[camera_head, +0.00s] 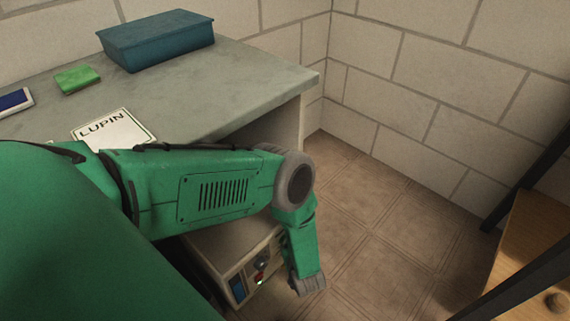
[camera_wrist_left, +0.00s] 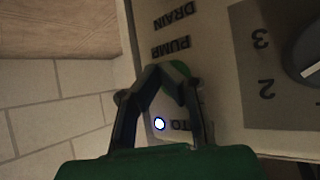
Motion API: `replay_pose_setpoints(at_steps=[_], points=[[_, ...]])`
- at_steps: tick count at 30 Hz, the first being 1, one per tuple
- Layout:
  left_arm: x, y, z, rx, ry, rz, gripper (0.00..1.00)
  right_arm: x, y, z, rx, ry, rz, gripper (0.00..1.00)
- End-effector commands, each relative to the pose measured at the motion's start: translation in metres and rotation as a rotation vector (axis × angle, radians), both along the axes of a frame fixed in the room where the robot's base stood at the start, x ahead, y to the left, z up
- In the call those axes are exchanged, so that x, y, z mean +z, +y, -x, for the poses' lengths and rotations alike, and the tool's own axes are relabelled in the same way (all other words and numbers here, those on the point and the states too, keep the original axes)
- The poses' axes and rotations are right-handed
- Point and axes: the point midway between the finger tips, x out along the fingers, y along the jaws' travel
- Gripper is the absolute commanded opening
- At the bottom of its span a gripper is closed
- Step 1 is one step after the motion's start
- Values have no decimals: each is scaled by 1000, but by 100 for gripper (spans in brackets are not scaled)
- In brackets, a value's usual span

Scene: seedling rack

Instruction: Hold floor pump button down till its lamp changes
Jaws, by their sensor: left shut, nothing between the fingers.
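The floor pump's control box (camera_head: 218,243) stands low beside the bench, partly hidden behind my left arm. Its front carries a blue panel and a small red part (camera_head: 259,265). In the left wrist view the panel (camera_wrist_left: 218,90) has PUMP and DRAIN lettering and a round green button (camera_wrist_left: 180,68). My left gripper (camera_wrist_left: 166,72) is shut and empty, its fingertips at the button and partly covering it. Contact cannot be told. My right gripper is not in view.
A dial (camera_wrist_left: 308,55) with numbers 2 and 3 sits beside the button. The bench (camera_head: 215,95) holds a blue tray (camera_head: 157,45), a green block (camera_head: 77,79) and a LUPIN card (camera_head: 112,131). Tiled floor (camera_head: 390,225) is clear; a wooden piece (camera_head: 530,260) stands right.

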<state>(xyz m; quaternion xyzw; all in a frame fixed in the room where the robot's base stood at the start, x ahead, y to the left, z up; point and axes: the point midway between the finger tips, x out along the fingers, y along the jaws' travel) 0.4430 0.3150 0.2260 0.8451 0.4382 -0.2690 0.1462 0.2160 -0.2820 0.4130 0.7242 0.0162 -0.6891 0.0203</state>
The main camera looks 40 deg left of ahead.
Motion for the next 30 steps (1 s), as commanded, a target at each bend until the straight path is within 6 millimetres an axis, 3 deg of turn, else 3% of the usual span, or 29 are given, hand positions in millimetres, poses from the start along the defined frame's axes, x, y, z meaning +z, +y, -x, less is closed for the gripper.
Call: replay_pose_setpoints(at_steps=[25,30], points=[[0,-18,1,0,0,0,0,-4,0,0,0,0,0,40],[-1,-29,3,-1,1,1,0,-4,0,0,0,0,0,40]])
